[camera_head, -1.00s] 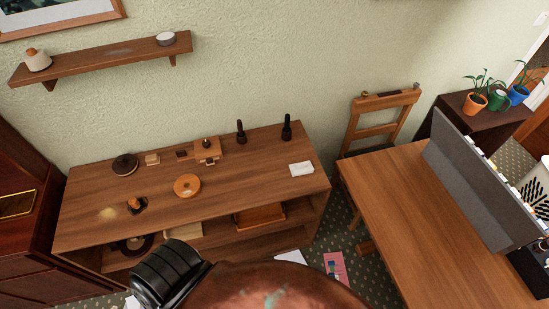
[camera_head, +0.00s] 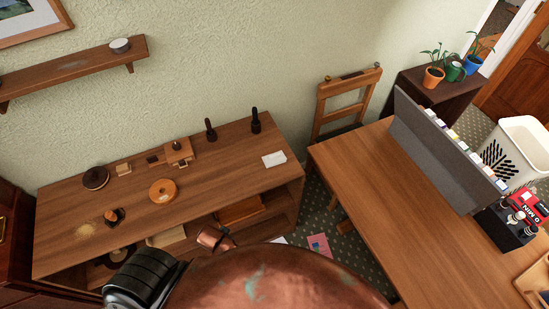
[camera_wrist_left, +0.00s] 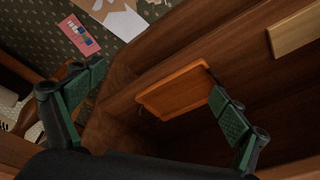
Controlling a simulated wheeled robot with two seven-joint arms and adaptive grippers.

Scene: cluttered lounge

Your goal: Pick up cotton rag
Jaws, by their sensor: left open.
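I cannot pick out a cotton rag for certain. A small flat white item (camera_head: 274,159) lies on the sideboard top near its right end; I cannot tell whether it is cloth or paper. My left gripper (camera_wrist_left: 157,80) is open in the left wrist view. Its green-padded fingers are spread with nothing between them, in front of the sideboard's lower shelves. An orange-brown wooden tray (camera_wrist_left: 178,91) shows beyond the fingers on a shelf. In the head view the left fingers are hidden. My right gripper is not in view.
The sideboard (camera_head: 222,172) carries several small items. A table (camera_head: 400,210) stands right, bearing a grey divider (camera_head: 440,150). A pink sheet (camera_wrist_left: 79,34) lies on the carpet.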

